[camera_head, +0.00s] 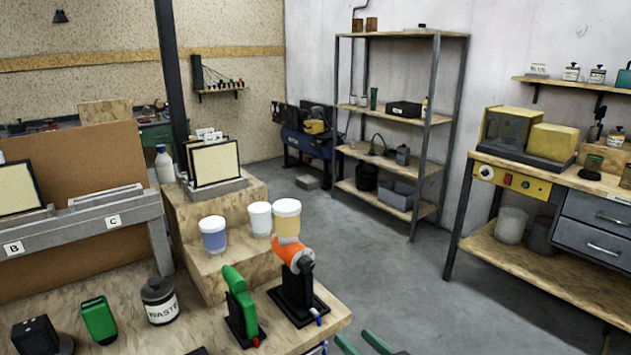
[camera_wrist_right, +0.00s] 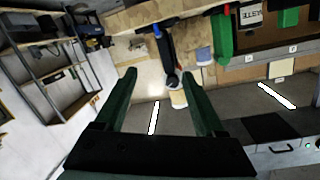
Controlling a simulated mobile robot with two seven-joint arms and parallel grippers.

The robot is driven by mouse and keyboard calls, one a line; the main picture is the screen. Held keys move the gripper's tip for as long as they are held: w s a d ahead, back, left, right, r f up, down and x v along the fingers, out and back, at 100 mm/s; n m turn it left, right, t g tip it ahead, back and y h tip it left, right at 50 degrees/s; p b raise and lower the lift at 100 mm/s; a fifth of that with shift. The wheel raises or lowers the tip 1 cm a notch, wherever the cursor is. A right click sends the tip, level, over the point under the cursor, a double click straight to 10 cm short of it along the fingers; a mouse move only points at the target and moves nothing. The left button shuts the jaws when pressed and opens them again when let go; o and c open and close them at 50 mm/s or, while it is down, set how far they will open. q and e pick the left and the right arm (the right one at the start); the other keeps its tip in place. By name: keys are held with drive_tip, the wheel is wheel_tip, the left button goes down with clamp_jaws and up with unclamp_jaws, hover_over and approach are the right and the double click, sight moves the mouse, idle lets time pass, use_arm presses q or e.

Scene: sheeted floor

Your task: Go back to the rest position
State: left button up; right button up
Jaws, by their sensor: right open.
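My right gripper (camera_head: 357,338) shows only as two green fingertips at the bottom edge of the head view, right of the wooden bench (camera_head: 195,335). In the right wrist view my right gripper (camera_wrist_right: 158,73) has its two green fingers spread wide, with nothing held between them. The bench stands beyond the fingertips there, tilted in the picture. My left gripper is not in view.
The bench carries an orange tool on a black stand (camera_head: 293,290), a green tool (camera_head: 239,297), a waste jar (camera_head: 159,300) and several cups. Metal shelving (camera_head: 440,120) and a workbench (camera_head: 545,270) stand at right. Grey floor (camera_head: 385,262) between is clear.

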drive_tip(key=s+d+f+g+h+p, duration=0.2)
drive_tip(key=s+d+f+h, duration=0.1)
drive_tip(key=s+f, duration=0.6)
drive_tip(key=s+d+f+g+h+p, duration=0.1)
drive_tip(key=s+d+f+g+h, duration=0.1)
drive_tip(key=s+f, duration=0.8)
drive_tip(key=s+d+h, duration=0.1)
drive_tip(key=s+d, duration=0.1)
drive_tip(key=s, duration=0.2)
drive_tip(key=shift+s+d+g+p, duration=0.3)
drive_tip(key=shift+s+d+p, duration=0.05)
drive_tip(key=shift+d+p, duration=0.05)
drive_tip(key=shift+a, duration=0.15)
